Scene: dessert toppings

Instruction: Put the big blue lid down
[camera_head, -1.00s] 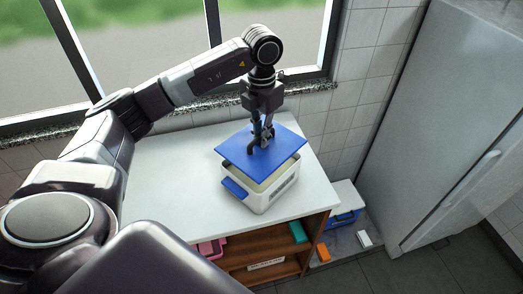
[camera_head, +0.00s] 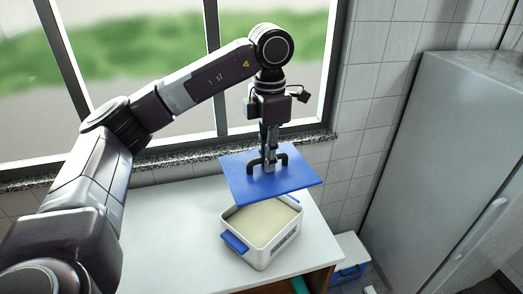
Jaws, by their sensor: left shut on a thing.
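The big blue lid (camera_head: 248,187) is a flat blue panel with a dark handle on top. My left gripper (camera_head: 270,165) is shut on the lid's handle. It holds the lid, slightly tilted, in the air above and behind a white box (camera_head: 272,249). The box has blue side clips, and its open top shows a pale, smooth filling. A gap shows between the lid and the box's near rim; the lid hides part of the far rim. My right gripper is not in view.
The box stands on a white counter (camera_head: 165,229), with free room to its left. A window and sill (camera_head: 180,173) run behind the counter. A grey fridge (camera_head: 440,150) stands at right. A white-and-blue box (camera_head: 350,262) is low beside the counter.

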